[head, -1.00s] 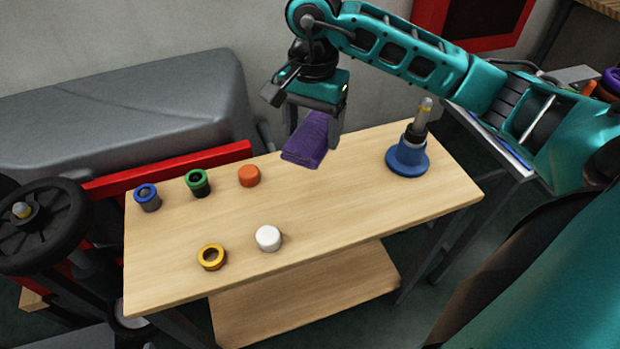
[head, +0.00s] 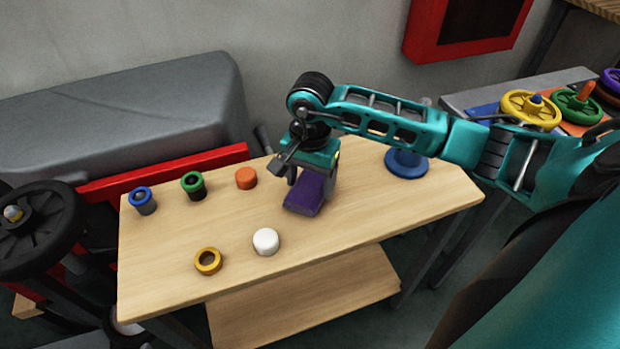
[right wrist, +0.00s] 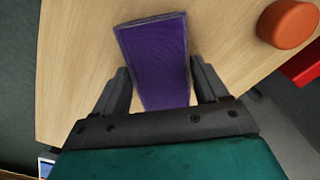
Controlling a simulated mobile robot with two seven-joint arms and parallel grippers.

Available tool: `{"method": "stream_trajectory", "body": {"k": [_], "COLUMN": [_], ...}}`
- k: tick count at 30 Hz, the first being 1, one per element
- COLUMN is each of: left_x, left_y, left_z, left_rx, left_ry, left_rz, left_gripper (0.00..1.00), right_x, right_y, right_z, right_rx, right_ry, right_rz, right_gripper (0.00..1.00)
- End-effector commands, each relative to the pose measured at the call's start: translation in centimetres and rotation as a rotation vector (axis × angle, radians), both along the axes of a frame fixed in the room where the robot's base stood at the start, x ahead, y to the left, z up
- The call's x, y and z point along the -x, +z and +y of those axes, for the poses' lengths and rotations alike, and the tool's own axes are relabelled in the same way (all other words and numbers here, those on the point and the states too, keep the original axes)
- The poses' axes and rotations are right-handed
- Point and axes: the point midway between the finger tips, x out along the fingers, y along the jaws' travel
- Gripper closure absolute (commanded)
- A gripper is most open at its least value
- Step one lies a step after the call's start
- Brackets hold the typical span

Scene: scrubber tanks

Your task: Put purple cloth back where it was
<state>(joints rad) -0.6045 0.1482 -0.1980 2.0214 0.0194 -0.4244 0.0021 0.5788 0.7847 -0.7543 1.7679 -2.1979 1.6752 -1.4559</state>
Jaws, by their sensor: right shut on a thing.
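The purple cloth (head: 304,194) is a folded block at or just above the wooden table top (head: 350,220). My right gripper (head: 308,186) is shut on it from above. I cannot tell whether the cloth touches the wood. In the right wrist view the cloth (right wrist: 156,58) runs up from between the two dark fingers (right wrist: 160,90), with bare wood around it. My left gripper is not in view.
An orange cap (head: 246,178), a green ring piece (head: 193,185) and a blue ring piece (head: 142,200) stand left of the cloth. A white cap (head: 266,241) and a yellow ring (head: 208,261) are nearer the front. A blue base (head: 406,163) stands right.

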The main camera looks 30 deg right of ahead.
Motion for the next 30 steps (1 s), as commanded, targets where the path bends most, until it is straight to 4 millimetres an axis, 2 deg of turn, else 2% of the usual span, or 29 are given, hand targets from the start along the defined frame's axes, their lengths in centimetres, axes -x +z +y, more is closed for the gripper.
{"method": "stream_trajectory", "body": {"k": [5,6,14,23,26,30], "left_x": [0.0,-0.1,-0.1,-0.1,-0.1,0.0], "left_y": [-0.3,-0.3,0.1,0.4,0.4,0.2], "left_z": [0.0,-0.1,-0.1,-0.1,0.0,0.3], "left_rx": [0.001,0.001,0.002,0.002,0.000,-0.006], "left_ry": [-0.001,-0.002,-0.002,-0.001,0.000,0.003], "left_rz": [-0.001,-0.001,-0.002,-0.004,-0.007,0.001], "left_gripper": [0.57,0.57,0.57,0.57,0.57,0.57], "right_x": [0.0,0.0,0.0,0.0,-0.1,-0.2], "right_y": [-0.3,-0.3,-0.2,0.1,1.2,4.0], "right_z": [0.0,0.0,0.0,0.0,0.0,0.0], "right_rx": [0.000,0.000,-0.001,-0.001,-0.001,0.000], "right_ry": [0.000,0.000,0.000,0.000,0.000,0.001], "right_rz": [0.000,0.000,0.001,0.001,-0.004,-0.007], "right_gripper": [0.60,0.26,0.01,0.01,0.01,0.01]}}
